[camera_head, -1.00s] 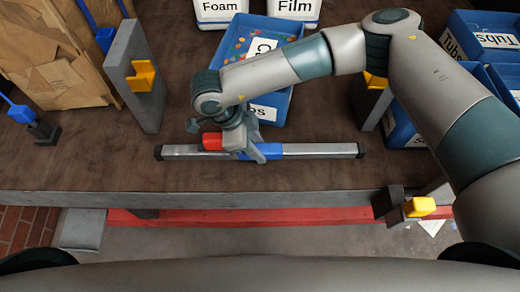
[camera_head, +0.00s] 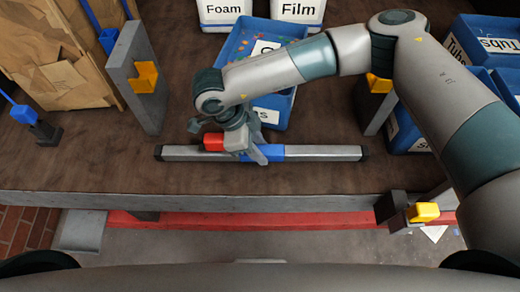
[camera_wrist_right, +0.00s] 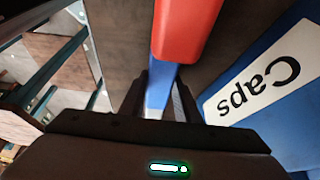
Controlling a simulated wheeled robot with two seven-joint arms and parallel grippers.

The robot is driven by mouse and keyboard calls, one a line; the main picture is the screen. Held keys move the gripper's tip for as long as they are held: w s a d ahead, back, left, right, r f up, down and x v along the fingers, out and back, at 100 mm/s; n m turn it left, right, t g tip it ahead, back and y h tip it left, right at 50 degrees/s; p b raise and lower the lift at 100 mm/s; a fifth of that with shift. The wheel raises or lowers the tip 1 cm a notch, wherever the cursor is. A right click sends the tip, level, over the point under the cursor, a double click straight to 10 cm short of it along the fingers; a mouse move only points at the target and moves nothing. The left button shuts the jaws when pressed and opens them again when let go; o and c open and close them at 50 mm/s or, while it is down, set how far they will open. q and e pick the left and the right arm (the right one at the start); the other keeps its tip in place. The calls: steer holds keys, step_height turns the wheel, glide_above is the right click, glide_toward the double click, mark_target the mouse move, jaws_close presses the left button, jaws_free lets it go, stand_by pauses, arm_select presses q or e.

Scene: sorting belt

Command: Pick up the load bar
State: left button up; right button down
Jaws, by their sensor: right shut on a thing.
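The load bar (camera_head: 320,153) is a long grey metal bar with black end caps, a blue middle section and a red block left of the middle. It lies level across the front of the brown table in the head view. My right gripper (camera_head: 252,150) is shut on the bar at its blue section, just right of the red block. In the right wrist view the red block (camera_wrist_right: 186,28) and blue section (camera_wrist_right: 160,88) show by the fingers (camera_wrist_right: 163,95). I cannot tell whether the bar touches the table. My left gripper is out of view.
A blue Caps bin (camera_head: 232,45) stands behind my right gripper. White Foam (camera_head: 222,10) and Film (camera_head: 297,12) bins are farther back. Grey posts with yellow hooks (camera_head: 145,77) stand left and right (camera_head: 379,84). Cardboard (camera_head: 65,75) fills the back left. Blue Tubs bins (camera_head: 483,40) stand right.

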mark_target(266, 150)
steer(key=shift+r+b, duration=0.55)
steer(key=shift+r, duration=0.15)
steer(key=shift+d+r+b, duration=0.1)
steer(key=shift+r+b, duration=0.55)
steer(key=shift+r, duration=0.25)
steer(key=s+d+r+b, duration=0.5)
steer(key=s+d+r, duration=0.2)
steer(key=s, duration=0.2)
steer(key=shift+d, duration=0.2)
steer(key=shift+w+r, duration=0.1)
steer(key=shift+r, duration=0.05)
steer(key=shift+r, duration=2.9)
steer(key=shift+r, duration=0.1)
